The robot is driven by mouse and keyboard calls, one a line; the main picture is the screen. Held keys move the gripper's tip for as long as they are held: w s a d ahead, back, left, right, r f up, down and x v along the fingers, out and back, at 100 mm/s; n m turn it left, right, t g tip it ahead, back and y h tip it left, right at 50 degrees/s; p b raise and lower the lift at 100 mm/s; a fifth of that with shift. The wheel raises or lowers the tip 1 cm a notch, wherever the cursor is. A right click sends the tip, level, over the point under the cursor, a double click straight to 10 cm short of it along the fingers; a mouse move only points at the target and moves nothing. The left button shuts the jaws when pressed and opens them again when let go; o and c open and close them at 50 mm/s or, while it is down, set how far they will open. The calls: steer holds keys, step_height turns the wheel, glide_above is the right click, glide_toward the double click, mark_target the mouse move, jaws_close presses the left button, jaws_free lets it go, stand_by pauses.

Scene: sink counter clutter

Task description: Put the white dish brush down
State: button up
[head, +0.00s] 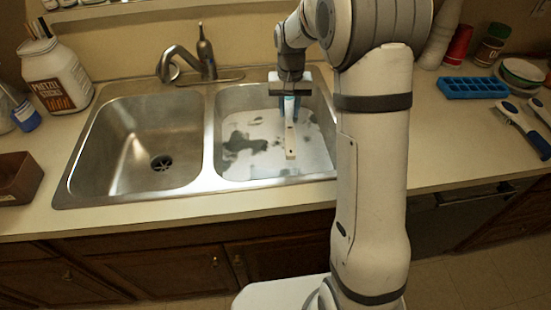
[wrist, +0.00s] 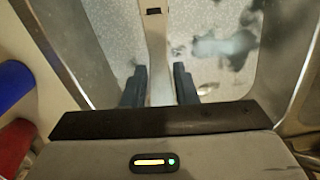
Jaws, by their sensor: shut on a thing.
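The white dish brush (head: 290,141) is in my gripper (head: 289,102), over the right sink basin (head: 235,97). Its long pale handle points toward the front of the basin and has a dark slot near its end. In the wrist view the handle (wrist: 155,48) runs up the picture between the two dark fingers of my gripper (wrist: 159,84), which is shut on it. The brush head is hidden. I cannot tell whether the handle touches the basin floor.
The left basin (head: 125,130) is empty. At the right are a blue ice tray (head: 471,88), a blue-and-white brush (head: 523,128), bowls (head: 522,71) and a red cup (head: 459,45). A faucet (head: 185,62) stands behind the basins. Bare counter lies right of the sink.

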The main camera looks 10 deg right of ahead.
steer(key=s+a+f+n+b, duration=0.2)
steer(key=s+a+n+b, duration=0.2)
steer(key=a+n+b, duration=0.5)
steer(key=n, duration=0.2)
glide_above(260, 177)
steer(key=shift+g+h, duration=0.3)
steer(key=shift+h, duration=0.1)
steer(key=f, duration=1.7)
steer(key=shift+w+a+f, duration=0.1)
steer(key=shift+w+a, duration=0.15)
steer(key=shift+w, duration=0.05)
steer(key=shift+f+b, duration=0.1)
steer(key=shift+b, duration=0.2)
steer(key=o, duration=1)
